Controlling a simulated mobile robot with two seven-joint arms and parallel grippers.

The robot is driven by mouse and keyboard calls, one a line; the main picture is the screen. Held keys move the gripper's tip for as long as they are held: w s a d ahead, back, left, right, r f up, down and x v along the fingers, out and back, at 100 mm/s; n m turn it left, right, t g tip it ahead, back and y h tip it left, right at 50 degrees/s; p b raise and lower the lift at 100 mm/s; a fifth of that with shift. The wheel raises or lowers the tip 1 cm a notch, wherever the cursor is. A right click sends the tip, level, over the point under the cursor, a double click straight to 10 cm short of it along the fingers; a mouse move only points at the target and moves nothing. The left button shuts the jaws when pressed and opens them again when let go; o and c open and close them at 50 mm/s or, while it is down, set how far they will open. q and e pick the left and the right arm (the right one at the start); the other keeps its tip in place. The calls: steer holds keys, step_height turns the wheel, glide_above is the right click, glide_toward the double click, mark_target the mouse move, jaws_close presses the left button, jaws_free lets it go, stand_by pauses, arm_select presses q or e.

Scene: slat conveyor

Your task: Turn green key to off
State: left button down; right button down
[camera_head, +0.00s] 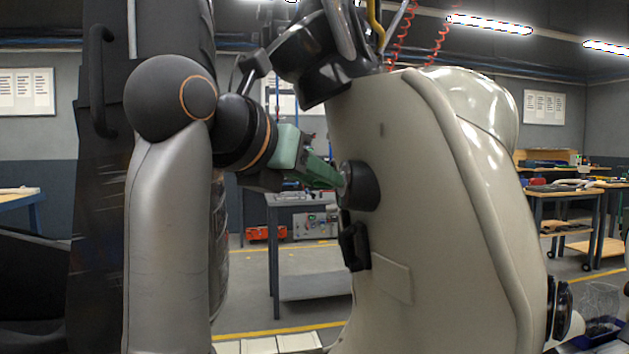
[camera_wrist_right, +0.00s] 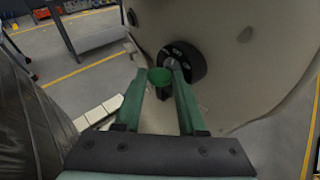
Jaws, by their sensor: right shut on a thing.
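The green key (camera_wrist_right: 160,77) shows its round green head between the fingertips of my right gripper (camera_wrist_right: 159,76) in the right wrist view. It sits in front of a round black switch (camera_wrist_right: 196,62) with small white marks, which I cannot read. In the head view the black switch (camera_head: 362,186) stands out from the side of a beige housing (camera_head: 430,180). My right gripper (camera_head: 340,180) reaches it from the left with green fingers, shut on the key. The key itself is hidden in the head view, so its turn angle is hard to tell. My left gripper is out of view.
A small black fitting (camera_head: 354,246) sits just below the switch on the housing. Dark machine parts (camera_head: 325,50) hang above my right gripper. A workbench (camera_head: 275,240) stands behind, and other benches (camera_head: 560,195) stand at the right.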

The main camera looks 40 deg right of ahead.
steer(key=shift+f+m+t+h+b, duration=0.3)
steer(key=shift+h+b, duration=0.1)
steer(key=shift+b, duration=0.05)
steer(key=c, duration=0.8)
jaws_free()
steer(key=shift+r, duration=0.2)
steer(key=shift+c, duration=0.2)
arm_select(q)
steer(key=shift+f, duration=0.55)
arm_select(e)
steer(key=o, duration=0.4)
steer(key=shift+o, duration=0.2)
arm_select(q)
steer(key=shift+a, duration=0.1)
